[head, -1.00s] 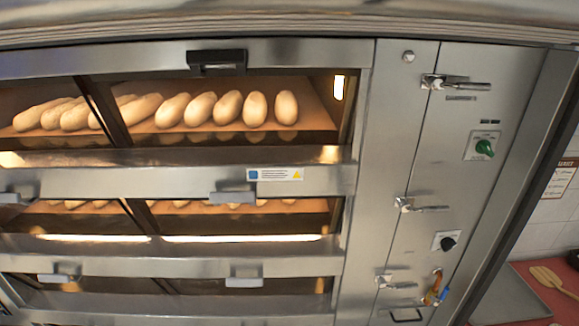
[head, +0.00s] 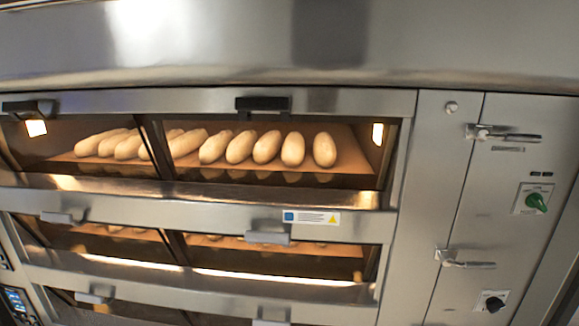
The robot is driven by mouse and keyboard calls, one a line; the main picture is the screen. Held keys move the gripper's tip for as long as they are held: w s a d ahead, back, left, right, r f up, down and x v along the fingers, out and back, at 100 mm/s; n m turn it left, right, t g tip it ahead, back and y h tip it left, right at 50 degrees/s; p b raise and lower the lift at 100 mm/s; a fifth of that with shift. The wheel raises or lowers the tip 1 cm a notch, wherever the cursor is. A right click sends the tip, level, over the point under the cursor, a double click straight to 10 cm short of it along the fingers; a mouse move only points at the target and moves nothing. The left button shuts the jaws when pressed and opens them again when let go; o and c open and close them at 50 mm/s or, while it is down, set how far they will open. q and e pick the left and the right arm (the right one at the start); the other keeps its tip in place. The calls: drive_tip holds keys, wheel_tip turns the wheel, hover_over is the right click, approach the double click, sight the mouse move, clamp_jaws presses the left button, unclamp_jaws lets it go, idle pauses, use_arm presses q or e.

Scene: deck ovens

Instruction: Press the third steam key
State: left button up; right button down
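No steam key can be told apart in the head view. A dark control panel with a small lit blue display (head: 16,302) shows at the lower left edge, cut off by the frame. Part of another dark panel (head: 4,262) shows just above it. Any keys on them are too small or cut off to make out. Neither of my grippers is in view.
The deck oven's top window (head: 200,150) shows several pale loaves under lamps. Lower decks with grey handles (head: 267,238) lie below. The right steel panel carries latches (head: 503,135), a green knob (head: 536,202) and a black knob (head: 494,303). A steel hood overhangs the top.

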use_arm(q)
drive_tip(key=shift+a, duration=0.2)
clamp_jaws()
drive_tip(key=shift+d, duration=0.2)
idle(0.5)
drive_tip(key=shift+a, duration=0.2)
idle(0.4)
